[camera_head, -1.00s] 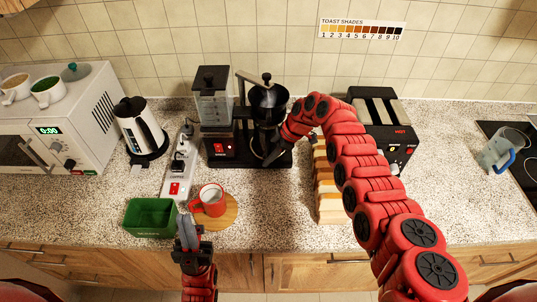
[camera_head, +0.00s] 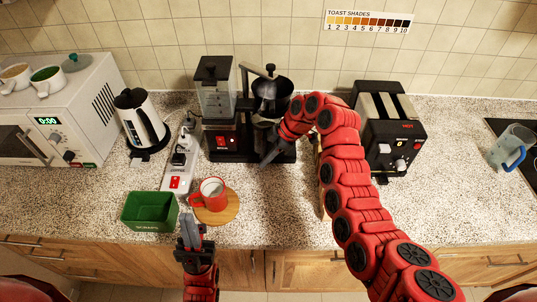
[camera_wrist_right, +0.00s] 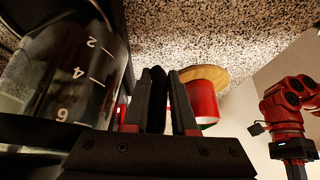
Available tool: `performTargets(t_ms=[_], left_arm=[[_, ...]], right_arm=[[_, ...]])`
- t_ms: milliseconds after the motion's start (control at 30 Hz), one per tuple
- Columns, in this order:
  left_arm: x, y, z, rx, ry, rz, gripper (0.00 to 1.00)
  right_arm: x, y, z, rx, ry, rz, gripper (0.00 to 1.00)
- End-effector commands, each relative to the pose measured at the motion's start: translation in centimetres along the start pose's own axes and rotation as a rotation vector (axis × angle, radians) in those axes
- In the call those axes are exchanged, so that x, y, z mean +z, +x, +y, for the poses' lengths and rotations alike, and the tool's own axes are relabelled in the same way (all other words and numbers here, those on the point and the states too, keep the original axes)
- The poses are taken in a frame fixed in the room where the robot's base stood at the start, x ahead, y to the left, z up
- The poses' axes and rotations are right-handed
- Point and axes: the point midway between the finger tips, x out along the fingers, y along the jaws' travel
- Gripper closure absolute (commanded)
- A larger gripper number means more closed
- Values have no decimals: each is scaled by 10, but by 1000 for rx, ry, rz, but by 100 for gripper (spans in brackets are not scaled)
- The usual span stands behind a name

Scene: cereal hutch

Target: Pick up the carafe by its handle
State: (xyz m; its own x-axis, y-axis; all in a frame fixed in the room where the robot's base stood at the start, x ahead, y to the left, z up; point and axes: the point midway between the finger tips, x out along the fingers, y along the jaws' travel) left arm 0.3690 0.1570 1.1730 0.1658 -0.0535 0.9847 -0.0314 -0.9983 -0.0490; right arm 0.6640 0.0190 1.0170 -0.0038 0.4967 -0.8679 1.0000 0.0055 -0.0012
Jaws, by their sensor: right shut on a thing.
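The carafe (camera_wrist_right: 75,70) is clear, with white number marks, and fills the left of the right wrist view. In the head view it is mostly hidden at the coffee maker (camera_head: 222,140), under the black filter basket (camera_head: 272,98). My right gripper (camera_wrist_right: 155,90) is shut on the carafe's black handle (camera_wrist_right: 153,100), which runs between its fingers beside the glass. In the head view my right gripper (camera_head: 273,150) is at the coffee maker's right front. My left gripper (camera_head: 189,230) is by the counter's front edge, below the red mug (camera_head: 211,192); its opening is unclear.
The mug stands on a round wooden coaster (camera_head: 228,212), with a green bin (camera_head: 150,211) to its left. A power strip (camera_head: 179,168) and kettle (camera_head: 140,122) stand left of the coffee maker. A toaster (camera_head: 390,130) stands to the right; the far-right counter holds a clear jug (camera_head: 512,147).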

Motion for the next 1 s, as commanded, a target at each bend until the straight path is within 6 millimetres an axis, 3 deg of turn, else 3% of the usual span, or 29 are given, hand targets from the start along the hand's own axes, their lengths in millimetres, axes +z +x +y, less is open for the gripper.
performTargets(t_ms=[167,1000], left_arm=[[1,-8,0,0,0,0,100],[-4,23,-1,0,0,0,100]], right_arm=[[-4,3,-11,6,4,6,100],[-34,16,-81,3,3,9,100]])
